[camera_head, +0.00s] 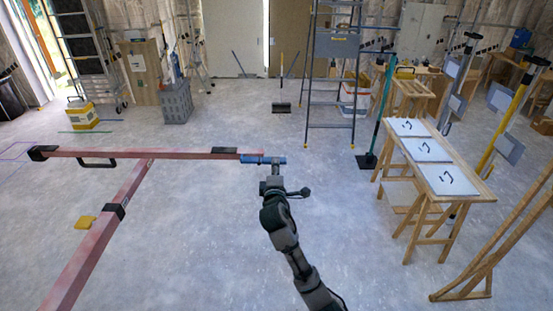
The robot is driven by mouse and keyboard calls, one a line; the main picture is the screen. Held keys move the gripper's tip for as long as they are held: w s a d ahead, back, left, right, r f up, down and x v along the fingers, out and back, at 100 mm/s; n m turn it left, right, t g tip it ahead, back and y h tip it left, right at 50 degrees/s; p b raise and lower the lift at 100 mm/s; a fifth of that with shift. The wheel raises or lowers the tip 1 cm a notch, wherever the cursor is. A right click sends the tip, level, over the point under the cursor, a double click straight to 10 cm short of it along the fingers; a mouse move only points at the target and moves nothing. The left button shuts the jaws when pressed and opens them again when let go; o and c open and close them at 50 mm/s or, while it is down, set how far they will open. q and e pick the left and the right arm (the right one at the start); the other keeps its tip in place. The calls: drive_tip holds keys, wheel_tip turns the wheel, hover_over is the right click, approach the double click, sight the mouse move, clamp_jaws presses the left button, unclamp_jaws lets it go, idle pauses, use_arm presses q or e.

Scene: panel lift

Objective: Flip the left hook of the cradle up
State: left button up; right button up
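The cradle is a red frame with a long crossbar (190,155) and a red beam (95,260) running toward me. At the crossbar's left end is a black end piece (42,152), which looks like the left hook; its exact position is too small to tell. A black looped handle (97,163) hangs below the bar near it. At the right end is a blue cylinder (252,160). My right gripper (275,163) is at this blue cylinder, far from the left end; whether its fingers are closed around it is unclear. My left gripper is not in view.
A yellow block (86,222) lies on the floor left of the beam. A wooden trestle table (455,200) with white panels stands at right. A stepladder (333,85) and a grey crate (177,102) stand behind. The floor around the cradle is mostly clear.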

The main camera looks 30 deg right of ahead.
sight(281, 164)
drive_tip(key=x, duration=0.4)
drive_tip(key=shift+d+f+p, duration=0.1)
drive_tip(key=shift+d+p, duration=0.2)
drive_tip(key=shift+d, duration=0.2)
drive_tip(key=shift+d+f, duration=0.15)
drive_tip(key=shift+d, duration=0.4)
drive_tip(key=shift+a, duration=0.4)
drive_tip(key=c, duration=0.7)
drive_tip(key=shift+a, duration=0.3)
clamp_jaws()
drive_tip(key=shift+d, duration=0.1)
